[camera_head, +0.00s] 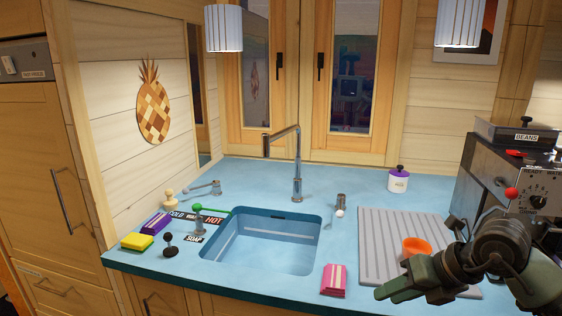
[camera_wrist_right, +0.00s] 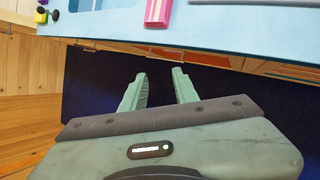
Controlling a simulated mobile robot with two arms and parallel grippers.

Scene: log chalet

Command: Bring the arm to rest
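My right arm comes in from the right in the head view. Its green gripper (camera_head: 404,292) hangs at the front right, in front of the counter, with the fingers pointing left. In the wrist view the right gripper (camera_wrist_right: 159,74) has its two fingers apart with nothing between them. Beyond the fingertips are a dark area and the counter's front edge. My left gripper is in neither view.
A black coffee machine (camera_head: 485,170) stands at right. Yellow (camera_head: 136,241) and purple (camera_head: 157,223) sponges lie at left.

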